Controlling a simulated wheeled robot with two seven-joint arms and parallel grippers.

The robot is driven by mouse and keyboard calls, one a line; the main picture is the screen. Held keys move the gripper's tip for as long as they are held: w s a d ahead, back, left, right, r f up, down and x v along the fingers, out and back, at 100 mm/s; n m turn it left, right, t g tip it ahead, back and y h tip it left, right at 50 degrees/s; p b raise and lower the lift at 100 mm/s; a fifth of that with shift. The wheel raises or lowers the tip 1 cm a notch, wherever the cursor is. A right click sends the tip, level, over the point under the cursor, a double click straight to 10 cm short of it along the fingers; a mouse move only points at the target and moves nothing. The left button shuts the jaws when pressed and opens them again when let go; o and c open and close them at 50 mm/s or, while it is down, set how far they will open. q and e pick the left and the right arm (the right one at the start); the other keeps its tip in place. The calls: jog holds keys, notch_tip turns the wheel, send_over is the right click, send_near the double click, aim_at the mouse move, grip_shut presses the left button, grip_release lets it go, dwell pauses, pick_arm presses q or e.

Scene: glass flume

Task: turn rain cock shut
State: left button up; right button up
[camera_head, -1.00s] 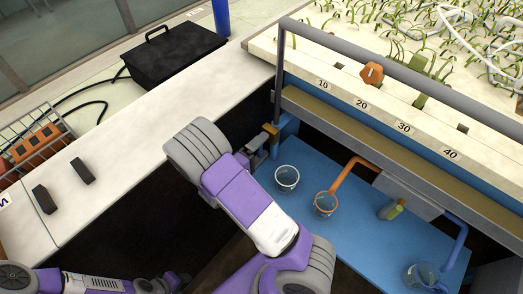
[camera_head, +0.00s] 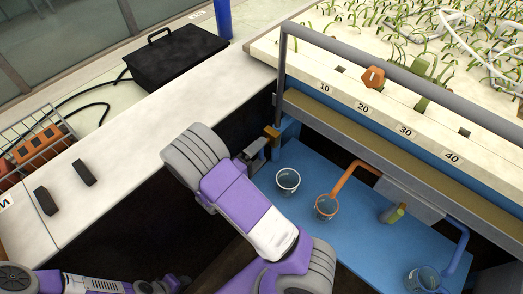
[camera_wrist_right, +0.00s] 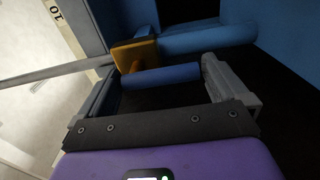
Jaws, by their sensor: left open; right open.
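The rain cock (camera_head: 271,131) is an orange-yellow valve piece on a blue pipe, at the near left corner of the flume. In the right wrist view its yellow block (camera_wrist_right: 134,54) joins the blue pipe, and a blue bar-shaped handle (camera_wrist_right: 160,77) sticks out beside it. My right gripper (camera_head: 258,150) is open just in front of the cock. In the wrist view the blue handle lies across the space ahead of the palm, beside the grey right finger; contact cannot be told. My left gripper (camera_head: 172,283) is open at the bottom left, far from the cock.
A grey rail (camera_head: 400,73) runs along the flume. A black case (camera_head: 175,55) sits at the back, and two black blocks (camera_head: 84,172) lie on the pale counter (camera_head: 140,125).

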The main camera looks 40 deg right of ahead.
jog(key=s+a+p, duration=0.1)
jog(key=a, duration=0.5)
dwell(0.4)
